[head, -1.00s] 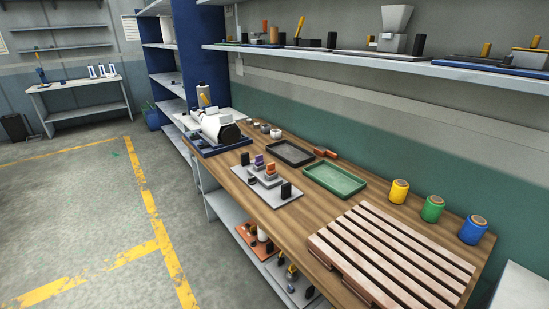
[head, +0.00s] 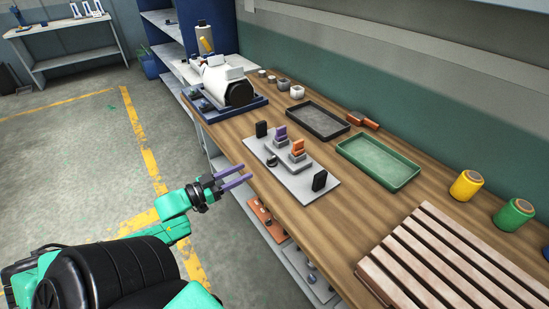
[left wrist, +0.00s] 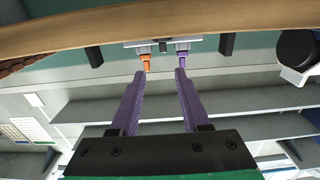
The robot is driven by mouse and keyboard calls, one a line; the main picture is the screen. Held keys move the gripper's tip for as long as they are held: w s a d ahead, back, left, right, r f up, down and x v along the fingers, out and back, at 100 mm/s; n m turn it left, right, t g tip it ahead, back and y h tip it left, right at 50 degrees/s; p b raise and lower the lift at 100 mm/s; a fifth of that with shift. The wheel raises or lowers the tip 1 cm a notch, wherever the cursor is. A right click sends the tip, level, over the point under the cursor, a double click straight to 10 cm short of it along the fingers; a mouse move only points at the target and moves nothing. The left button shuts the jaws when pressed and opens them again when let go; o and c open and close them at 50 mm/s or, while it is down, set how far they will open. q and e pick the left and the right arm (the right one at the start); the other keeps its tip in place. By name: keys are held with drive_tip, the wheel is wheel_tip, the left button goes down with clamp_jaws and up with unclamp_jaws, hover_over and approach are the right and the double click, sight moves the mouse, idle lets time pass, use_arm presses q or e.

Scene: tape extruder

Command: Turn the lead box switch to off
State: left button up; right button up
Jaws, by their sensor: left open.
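A light grey plate (head: 262,151) lies on the wooden bench and bears a purple-topped block (head: 280,132), an orange-topped block (head: 297,147), a small dark round part (head: 271,161) and two black uprights. I cannot tell which part is the lead box switch. My left gripper (head: 246,172) has its purple fingers apart and empty, just off the bench's front edge, left of the plate. In the left wrist view the picture is upside down; the orange piece (left wrist: 145,61) and the purple piece (left wrist: 181,60) show beyond the open fingertips (left wrist: 160,73). My right gripper is out of view.
A white machine on a blue base (head: 232,111) stands at the bench's far end. A black tray (head: 341,125), a green tray (head: 361,178), a slatted wooden pallet (head: 440,262) and yellow and green spools (head: 466,186) occupy the bench. A shelf with parts is below.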

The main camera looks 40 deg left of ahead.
sight(268, 160)
use_arm(q)
drive_tip(key=x, duration=0.3)
drive_tip(key=b+x, duration=0.1)
drive_tip(key=x, duration=0.6)
drive_tip(key=shift+a+f, duration=0.3)
drive_tip(key=shift+w+d, duration=0.1)
drive_tip(key=shift+w, duration=0.2)
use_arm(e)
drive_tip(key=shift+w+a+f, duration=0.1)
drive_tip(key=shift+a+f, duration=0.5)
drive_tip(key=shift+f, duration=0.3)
use_arm(q)
drive_tip(key=c, duration=0.6)
clamp_jaws()
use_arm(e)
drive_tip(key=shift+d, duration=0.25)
